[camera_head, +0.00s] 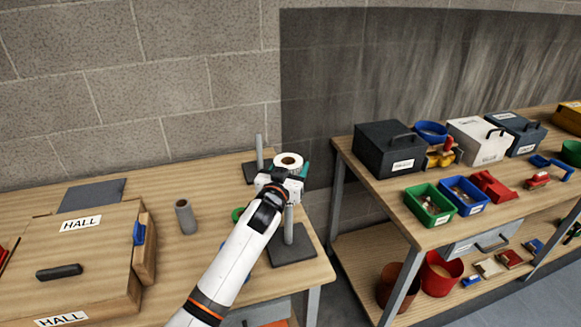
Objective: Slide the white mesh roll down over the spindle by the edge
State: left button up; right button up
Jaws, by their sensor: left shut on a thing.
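The white mesh roll (288,159) has a brown core with a dark hole and is held high above the table. My left gripper (281,178) is shut on it from the near side, its jaws partly hidden by my wrist. The spindle by the edge has a grey post (289,224) on a dark square base (293,252) at the table's right end. The post shows below my gripper, and its upper part is hidden. I cannot tell whether its tip is inside the roll. My right gripper is not in view.
A second spindle (259,146) stands behind, near the wall. A grey roll (185,217) stands upright on the wooden table (165,255), left of my arm. A wooden HALL box (104,240) fills the left. Across a gap, another bench (392,205) carries boxes and bins.

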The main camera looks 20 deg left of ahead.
pick_arm(q)
jog(key=f+b, duration=0.1)
jog(key=f, duration=0.1)
jog(key=b, duration=0.4)
send_over(287, 225)
jog(key=w, duration=0.3)
jog(key=shift+f, duration=2.35)
jog(key=shift+d+f+b, duration=0.1)
jog(key=shift+f+b, duration=4.55)
jog(key=shift+f, duration=1.05)
jog(key=o, duration=1.3)
jog(key=shift+c, duration=0.2)
jog(key=shift+f, duration=0.1)
jog(key=shift+s, duration=0.2)
